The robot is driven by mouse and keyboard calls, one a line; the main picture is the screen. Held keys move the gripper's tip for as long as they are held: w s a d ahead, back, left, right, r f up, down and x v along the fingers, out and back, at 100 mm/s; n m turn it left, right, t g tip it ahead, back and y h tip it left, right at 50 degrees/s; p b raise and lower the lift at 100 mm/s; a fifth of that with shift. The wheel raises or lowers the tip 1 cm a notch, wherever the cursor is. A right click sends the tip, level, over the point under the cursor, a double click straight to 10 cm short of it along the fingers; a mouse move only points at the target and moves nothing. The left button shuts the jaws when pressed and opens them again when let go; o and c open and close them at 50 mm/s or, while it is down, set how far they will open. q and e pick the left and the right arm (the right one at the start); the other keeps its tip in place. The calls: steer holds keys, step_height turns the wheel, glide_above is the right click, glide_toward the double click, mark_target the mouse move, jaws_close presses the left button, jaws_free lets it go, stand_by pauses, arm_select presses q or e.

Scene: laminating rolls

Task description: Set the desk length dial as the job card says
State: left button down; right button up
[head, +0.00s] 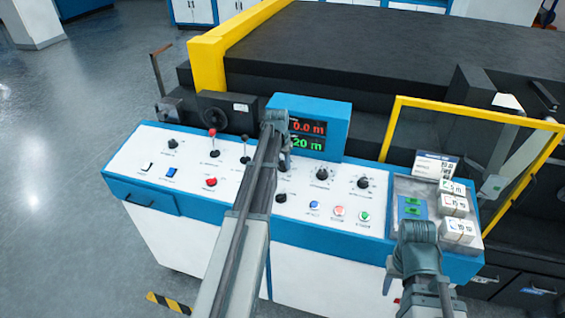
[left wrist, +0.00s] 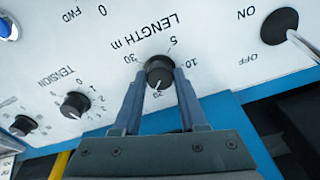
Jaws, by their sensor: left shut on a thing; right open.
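My left gripper (head: 284,160) is over the white control panel (head: 228,192), in front of the blue display box. In the left wrist view its fingers are shut on the black length dial (left wrist: 160,70), marked "LENGTH m" with 5, 10, 20 and 30 around it. The dial's white pointer line is toward the 20. In the head view the gripper hides the dial. The display (head: 308,135) reads 0.0 m in red and 20 m in green. The job card (head: 436,165) stands behind the tray; its print is too small to read. My right gripper (head: 415,238) is open and empty.
A tray (head: 405,190) at the panel's right holds white labelled boxes (head: 458,230) and green-blue cards (head: 412,207). The tension knob (left wrist: 75,105) is beside the dial. Levers (head: 212,142) and several buttons stand on the panel. A yellow-framed guard (head: 470,108) rises behind the tray.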

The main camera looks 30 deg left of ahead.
arm_select(q)
steer(key=n, duration=0.6)
steer(key=shift+n, duration=0.3)
steer(key=n, duration=0.6)
steer(key=shift+d+y, duration=0.1)
steer(key=shift+y, duration=0.2)
steer(key=n, duration=0.6)
steer(key=shift+n+g, duration=0.3)
steer(key=n, duration=0.5)
steer(key=shift+w+n, duration=0.1)
steer(key=shift+n, duration=0.2)
steer(key=shift+c, duration=2.2)
jaws_free()
steer(key=shift+r, duration=0.1)
